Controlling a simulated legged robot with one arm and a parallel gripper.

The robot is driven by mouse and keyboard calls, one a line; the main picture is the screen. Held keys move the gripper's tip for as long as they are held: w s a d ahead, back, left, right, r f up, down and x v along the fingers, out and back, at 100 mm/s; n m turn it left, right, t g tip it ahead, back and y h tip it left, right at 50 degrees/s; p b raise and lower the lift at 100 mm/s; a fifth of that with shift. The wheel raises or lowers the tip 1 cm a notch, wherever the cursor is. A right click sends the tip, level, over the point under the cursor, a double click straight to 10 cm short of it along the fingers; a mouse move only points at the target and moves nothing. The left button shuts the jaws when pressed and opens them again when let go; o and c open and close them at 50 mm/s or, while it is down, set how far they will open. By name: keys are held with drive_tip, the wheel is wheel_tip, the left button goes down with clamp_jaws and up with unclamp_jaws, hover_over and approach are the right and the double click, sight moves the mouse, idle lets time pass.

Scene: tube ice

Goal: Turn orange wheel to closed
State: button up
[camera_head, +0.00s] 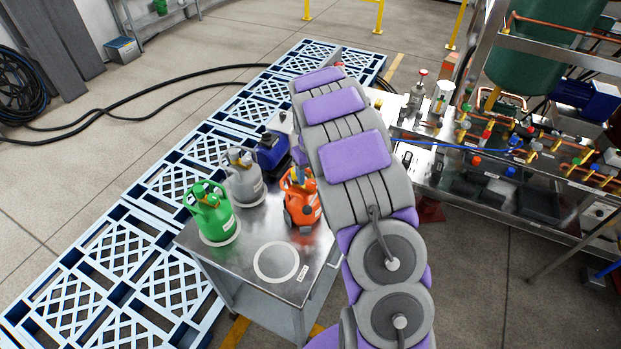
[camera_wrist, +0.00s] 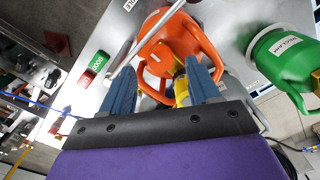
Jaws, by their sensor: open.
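The orange tank (camera_head: 302,213) stands upright on the metal cart (camera_head: 262,228), partly covered by my arm in the head view. In the wrist view the orange tank (camera_wrist: 166,52) fills the upper middle, with its orange collar handles towards me. A yellow fitting (camera_wrist: 180,90) shows at its top, between my blue fingers and nearer the right one. I cannot clearly tell the orange wheel apart from the orange collar. My gripper (camera_wrist: 160,68) is open over the top of the tank, with nothing clamped. Whether a finger touches the tank cannot be told.
A green tank (camera_head: 210,214) and a grey tank (camera_head: 243,180) stand left of the orange one. An empty white ring (camera_head: 276,262) lies on the cart's front. A bench with pipes and valves (camera_head: 490,150) stands right. Blue pallets (camera_head: 110,262) lie left.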

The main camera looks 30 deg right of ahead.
sight(311, 182)
wheel_tip(311, 182, up, 14)
drive_tip(key=shift+r, duration=0.25)
idle(0.5)
drive_tip(key=s+a+f+b, duration=0.3)
drive_tip(key=s+a, duration=0.2)
drive_tip(key=s, duration=0.8)
drive_tip(key=s+a+f+g+b, duration=0.1)
drive_tip(key=s+a+f+b, duration=0.2)
drive_tip(key=s, duration=1.1)
drive_tip(key=s+a+f+b, duration=0.3)
drive_tip(key=s+a+b, duration=0.2)
drive_tip(key=s, duration=0.8)
drive_tip(key=a, duration=0.3)
drive_tip(key=shift+s+f+m+g, duration=0.15)
drive_tip(key=shift+s+m+g, duration=0.15)
drive_tip(key=shift+s+g, duration=0.1)
